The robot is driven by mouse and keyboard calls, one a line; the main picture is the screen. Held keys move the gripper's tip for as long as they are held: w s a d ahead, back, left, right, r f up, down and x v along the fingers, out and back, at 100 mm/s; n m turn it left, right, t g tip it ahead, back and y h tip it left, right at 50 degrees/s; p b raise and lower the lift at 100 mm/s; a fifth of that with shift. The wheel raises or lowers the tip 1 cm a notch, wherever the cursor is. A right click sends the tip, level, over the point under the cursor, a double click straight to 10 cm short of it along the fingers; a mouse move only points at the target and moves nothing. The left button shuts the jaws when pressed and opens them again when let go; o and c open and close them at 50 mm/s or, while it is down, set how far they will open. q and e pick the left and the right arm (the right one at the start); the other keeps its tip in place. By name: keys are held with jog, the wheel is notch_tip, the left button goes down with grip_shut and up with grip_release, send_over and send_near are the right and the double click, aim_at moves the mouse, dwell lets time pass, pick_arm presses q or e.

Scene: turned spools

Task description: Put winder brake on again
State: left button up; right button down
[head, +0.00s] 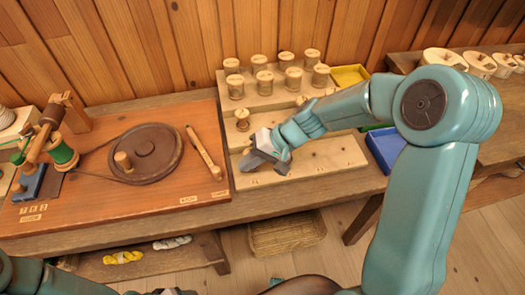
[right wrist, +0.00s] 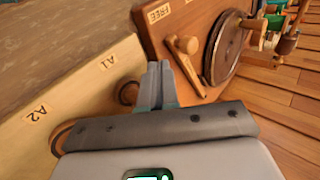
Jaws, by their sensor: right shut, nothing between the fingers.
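The winder brake appears to be the wooden lever (head: 205,152) right of the dark wheel (head: 148,153) on the reddish board. Its near end lies closer to the right one of two front labels. In the right wrist view the lever (right wrist: 187,68) has a thick end, and the label by it reads FREE (right wrist: 158,13). The lever lies apart from the wheel rim. My right gripper (head: 250,161) is shut and empty, above the pale wooden rack right of the lever. Its closed fingers also show in the right wrist view (right wrist: 163,85). My left gripper is not clearly visible.
A green spool (head: 62,152) stands on the winder at left, with a cord to the wheel. Several capped spools (head: 264,80) stand on the stepped rack (head: 300,172) behind my right gripper. A blue tray (head: 388,148) and a yellow tray (head: 350,75) are to the right.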

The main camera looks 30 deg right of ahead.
jog(key=a, duration=0.1)
jog(key=w+a, duration=0.1)
jog(key=a, duration=0.1)
jog(key=shift+w+a+f+p, duration=0.15)
jog(key=shift+a+p, duration=0.05)
jog(key=shift+p, duration=0.2)
jog(key=shift+w+a+f, duration=0.1)
jog(key=shift+w+a, duration=0.1)
jog(key=shift+a, duration=0.05)
jog(key=shift+m+t+h, duration=0.3)
jog(key=shift+m+t, duration=0.3)
jog(key=shift+m, duration=0.3)
jog(key=a+b, duration=0.3)
jog(key=a+f+b, duration=0.1)
jog(key=b, duration=0.1)
jog(key=shift+s+a, duration=0.15)
jog(key=shift+s, duration=0.2)
jog(key=shift+m+t+h, duration=0.3)
jog(key=shift+m+t, duration=0.1)
jog(key=shift+m, duration=0.2)
jog(key=a, duration=0.2)
jog(key=a+r+b, duration=0.1)
jog(key=a, duration=0.1)
jog(key=shift+w+a, duration=0.15)
jog(key=shift+a, duration=0.15)
jog(key=shift+r, duration=0.1)
jog(key=shift+a, duration=0.15)
